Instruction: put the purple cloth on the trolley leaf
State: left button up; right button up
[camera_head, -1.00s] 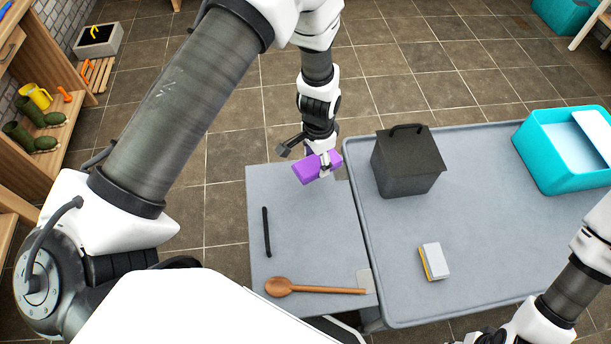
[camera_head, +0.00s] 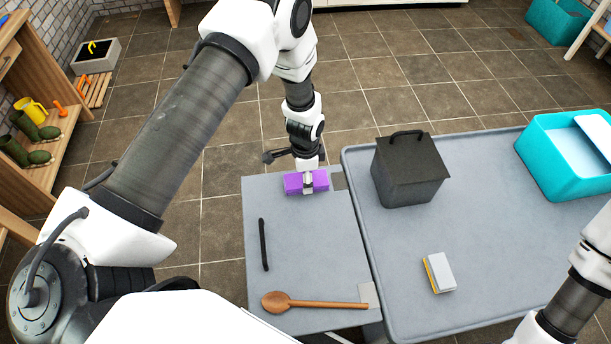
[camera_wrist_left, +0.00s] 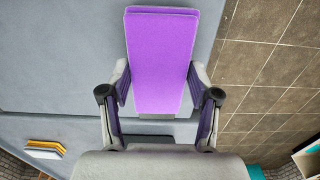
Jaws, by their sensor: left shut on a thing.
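The purple cloth (camera_head: 293,183), a folded block, is at the far end of the grey trolley leaf (camera_head: 307,240) in the head view. My left gripper (camera_head: 307,182) is shut on it from above. In the left wrist view the cloth (camera_wrist_left: 161,55) sits between the two fingers of the left gripper (camera_wrist_left: 160,88), with a grey surface behind it. I cannot tell whether the cloth touches the leaf or is just above it. My right arm shows at the lower right of the head view, but its gripper is out of view.
On the leaf lie a black stick (camera_head: 263,244) and a wooden spoon (camera_head: 312,303). The trolley top (camera_head: 490,220) to the right carries a dark lidded box (camera_head: 408,172), a white and yellow sponge (camera_head: 440,272) and a teal bin (camera_head: 545,170). The leaf's middle is clear.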

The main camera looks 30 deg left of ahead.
pick_arm(q)
jog(key=shift+f, duration=0.1)
jog(key=o, duration=1)
jog(key=shift+r, duration=0.25)
notch_tip(320, 180, up, 12)
jog(key=shift+f, duration=0.1)
